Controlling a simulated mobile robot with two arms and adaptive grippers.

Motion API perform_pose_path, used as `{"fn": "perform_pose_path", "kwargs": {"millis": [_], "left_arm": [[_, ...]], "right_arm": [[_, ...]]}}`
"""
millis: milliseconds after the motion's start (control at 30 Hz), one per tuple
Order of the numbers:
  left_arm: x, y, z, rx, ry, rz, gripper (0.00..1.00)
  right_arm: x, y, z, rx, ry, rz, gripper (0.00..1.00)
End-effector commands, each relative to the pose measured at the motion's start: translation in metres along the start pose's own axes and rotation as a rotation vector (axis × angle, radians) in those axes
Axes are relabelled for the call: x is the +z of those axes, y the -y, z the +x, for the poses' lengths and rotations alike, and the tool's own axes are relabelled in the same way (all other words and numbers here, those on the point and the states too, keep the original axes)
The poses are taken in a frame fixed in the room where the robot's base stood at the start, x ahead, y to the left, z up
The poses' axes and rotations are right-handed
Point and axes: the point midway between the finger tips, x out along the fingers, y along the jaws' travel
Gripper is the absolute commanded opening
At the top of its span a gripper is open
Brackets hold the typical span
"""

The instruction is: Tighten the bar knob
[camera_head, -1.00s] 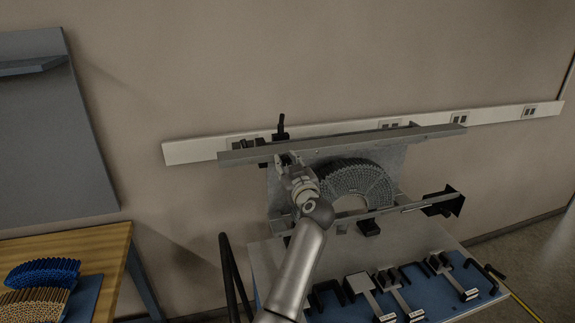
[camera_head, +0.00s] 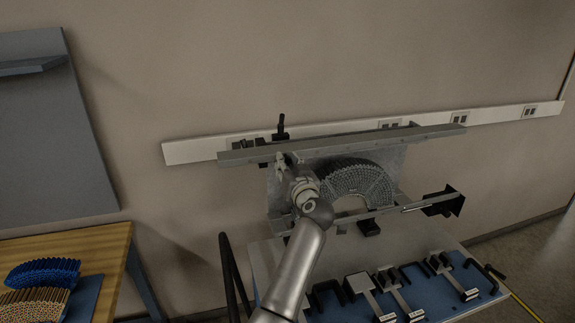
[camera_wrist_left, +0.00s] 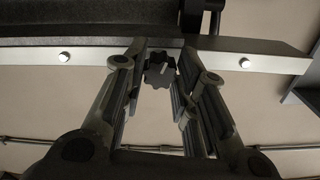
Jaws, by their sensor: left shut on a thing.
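My left gripper (camera_head: 281,160) is up at the bar's left part. In the head view the knob is hidden by the gripper. My right gripper does not show.
A fan-shaped lattice specimen (camera_head: 358,181) sits on the fixture plate right of my left arm. A lower bar (camera_head: 390,208) crosses below it. Black-handled tools lie on the blue mat (camera_head: 416,292). A wooden table (camera_head: 95,245) stands at left.

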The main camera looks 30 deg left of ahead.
Motion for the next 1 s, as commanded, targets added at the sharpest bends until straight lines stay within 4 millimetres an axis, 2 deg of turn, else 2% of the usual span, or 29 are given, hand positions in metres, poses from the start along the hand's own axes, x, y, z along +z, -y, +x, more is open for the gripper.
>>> {"fn": "perform_pose_path", "kwargs": {"millis": [33, 133, 167, 333, 700, 867, 1000], "left_arm": [[0.005, -0.001, -0.001, 0.001, 0.010, 0.003, 0.03], [0.006, -0.001, -0.001, 0.001, 0.010, 0.003, 0.03], [0.006, -0.001, -0.001, 0.001, 0.011, 0.002, 0.28], [0.004, -0.001, 0.000, 0.000, 0.007, 0.001, 0.49], [0.002, -0.001, -0.004, 0.001, 0.003, -0.001, 0.49], [0.003, -0.001, -0.025, 0.002, 0.005, -0.002, 0.49], [0.003, -0.001, -0.050, 0.002, 0.006, -0.002, 0.49]], "right_arm": [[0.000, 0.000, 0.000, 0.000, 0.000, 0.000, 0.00], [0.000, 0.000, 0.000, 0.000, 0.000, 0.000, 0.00], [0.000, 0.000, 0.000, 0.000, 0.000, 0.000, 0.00], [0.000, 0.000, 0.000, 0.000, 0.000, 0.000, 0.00], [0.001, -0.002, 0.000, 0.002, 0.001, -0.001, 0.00], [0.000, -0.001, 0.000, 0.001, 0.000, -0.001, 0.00], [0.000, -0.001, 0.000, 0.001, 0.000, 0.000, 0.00]]}}
